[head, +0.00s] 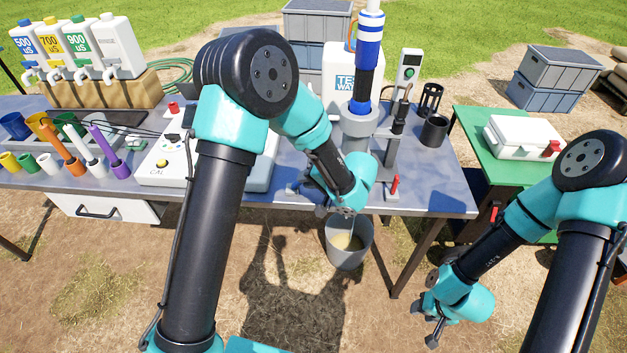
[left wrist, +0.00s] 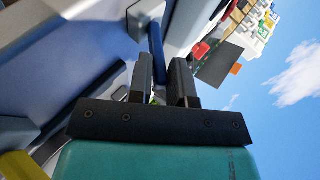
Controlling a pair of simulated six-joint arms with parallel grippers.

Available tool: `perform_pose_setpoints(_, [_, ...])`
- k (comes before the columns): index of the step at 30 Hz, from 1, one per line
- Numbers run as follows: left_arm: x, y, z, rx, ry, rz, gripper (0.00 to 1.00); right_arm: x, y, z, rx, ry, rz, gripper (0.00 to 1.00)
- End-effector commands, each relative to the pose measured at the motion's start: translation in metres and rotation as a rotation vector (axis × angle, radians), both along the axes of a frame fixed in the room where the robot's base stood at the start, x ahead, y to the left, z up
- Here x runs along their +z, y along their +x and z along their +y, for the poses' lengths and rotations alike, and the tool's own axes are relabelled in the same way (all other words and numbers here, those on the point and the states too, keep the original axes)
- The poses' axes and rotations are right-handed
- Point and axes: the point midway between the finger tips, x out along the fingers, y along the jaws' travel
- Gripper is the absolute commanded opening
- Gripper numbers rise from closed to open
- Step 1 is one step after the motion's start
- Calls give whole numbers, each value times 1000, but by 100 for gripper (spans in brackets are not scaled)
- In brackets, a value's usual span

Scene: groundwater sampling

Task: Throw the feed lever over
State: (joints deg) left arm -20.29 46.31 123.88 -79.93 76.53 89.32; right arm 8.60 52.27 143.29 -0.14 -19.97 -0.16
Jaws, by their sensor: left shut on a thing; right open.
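My left gripper (head: 318,196) is at the front edge of the metal table, below the grey column, and mostly hidden behind its own wrist in the head view. In the left wrist view its two dark fingers (left wrist: 163,82) are shut on a slim blue lever (left wrist: 156,42), whose shaft runs up from between them. I take this to be the feed lever; its lower end is hidden by the fingers. In the head view only a small blue part near the fingers shows. My right gripper (head: 432,318) is open and empty, low over the ground at the right.
A red-handled lever (head: 394,185) stands to the right at the table's front edge. A grey bucket (head: 349,256) with liquid is on the ground below. A control box (head: 165,160) and coloured holders are left. A green table (head: 480,150) carries a white case (head: 522,136).

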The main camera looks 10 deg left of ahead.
Motion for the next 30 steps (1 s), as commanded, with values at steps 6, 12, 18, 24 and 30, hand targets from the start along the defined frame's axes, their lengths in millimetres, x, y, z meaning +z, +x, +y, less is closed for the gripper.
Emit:
perform_pose_setpoints(6, [10, -2, 12, 5, -73, -12, 8, 0, 0, 0, 0, 0, 0, 43])
perform_pose_setpoints(12, [10, -2, 11, 3, -74, -12, 8, 0, 0, 0, 0, 0, 0, 43])
perform_pose_setpoints(18, [12, -3, 17, 5, -102, -17, 8, 0, 0, 0, 0, 0, 0, 43])
perform_pose_setpoints(24, [17, -6, 35, 7, -203, -35, 15, 0, 0, 0, 0, 0, 0, 43])
perform_pose_setpoints(30, [19, -8, 43, 6, -264, -43, 17, 0, 0, 0, 0, 0, 0, 43])
